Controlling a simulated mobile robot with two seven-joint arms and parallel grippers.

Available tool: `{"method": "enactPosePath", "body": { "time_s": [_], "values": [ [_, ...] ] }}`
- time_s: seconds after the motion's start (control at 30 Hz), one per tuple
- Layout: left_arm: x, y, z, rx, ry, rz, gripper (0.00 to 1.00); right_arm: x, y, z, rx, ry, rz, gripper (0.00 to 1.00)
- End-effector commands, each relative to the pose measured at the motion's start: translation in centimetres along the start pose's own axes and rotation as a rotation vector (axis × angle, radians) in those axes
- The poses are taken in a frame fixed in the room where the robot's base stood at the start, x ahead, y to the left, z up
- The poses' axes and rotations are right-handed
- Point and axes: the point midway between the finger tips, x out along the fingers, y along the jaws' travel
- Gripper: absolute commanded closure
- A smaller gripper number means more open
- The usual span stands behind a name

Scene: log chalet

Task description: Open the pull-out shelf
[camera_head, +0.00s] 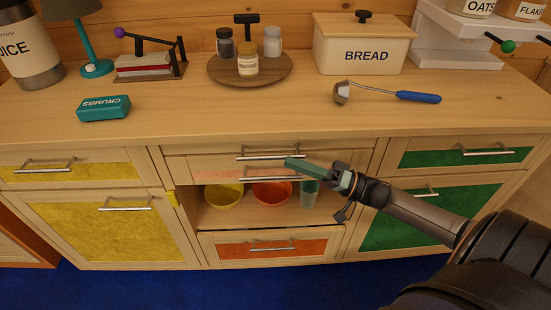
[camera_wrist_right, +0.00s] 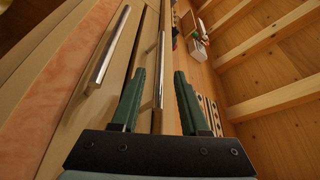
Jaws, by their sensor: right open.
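The pull-out shelf (camera_head: 200,158) is a thin wooden front just under the counter's middle. Its metal bar handle (camera_head: 262,153) also shows in the right wrist view (camera_wrist_right: 160,60). Below it is a drawer front with pale orange inlay and a similar handle (camera_head: 265,176), seen at left in the wrist view (camera_wrist_right: 108,50). My right gripper (camera_head: 290,163), with green fingers, is open in front of the shelf. In the wrist view its fingers (camera_wrist_right: 158,95) lie either side of the upper handle's line; contact cannot be told. My left gripper is out of view.
The open compartment below holds a yellow bowl (camera_head: 223,196), an orange bowl (camera_head: 271,192) and a green cup (camera_head: 309,192). Yellow doors (camera_head: 125,230) flank it left, green ones (camera_head: 455,200) right.

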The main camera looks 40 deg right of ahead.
Motion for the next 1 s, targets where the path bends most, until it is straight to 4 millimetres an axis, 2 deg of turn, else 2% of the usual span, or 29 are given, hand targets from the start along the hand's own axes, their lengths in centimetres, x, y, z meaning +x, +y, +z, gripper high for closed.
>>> {"method": "enactPosePath", "body": {
  "time_s": [0.1, 0.3, 0.7, 1.0],
  "values": [
    [0.1, -0.1, 0.6, 0.0, -0.007, -0.002, 0.0, 2.4, -0.1, 0.0, -0.001, 0.002, -0.005, 0.55],
    [0.1, -0.2, 1.2, -0.001, -0.016, -0.004, 0.0, 4.7, 0.0, 0.0, -0.001, 0.001, -0.001, 0.55],
    [0.0, -0.2, 1.2, -0.002, -0.016, -0.005, 0.0, 5.3, 0.0, 0.1, -0.001, 0.0, 0.001, 0.55],
    [0.1, -0.3, 0.9, 0.0, -0.01, -0.006, 0.0, 5.3, 0.0, 0.0, -0.001, 0.0, 0.001, 0.89]
  ]
}}
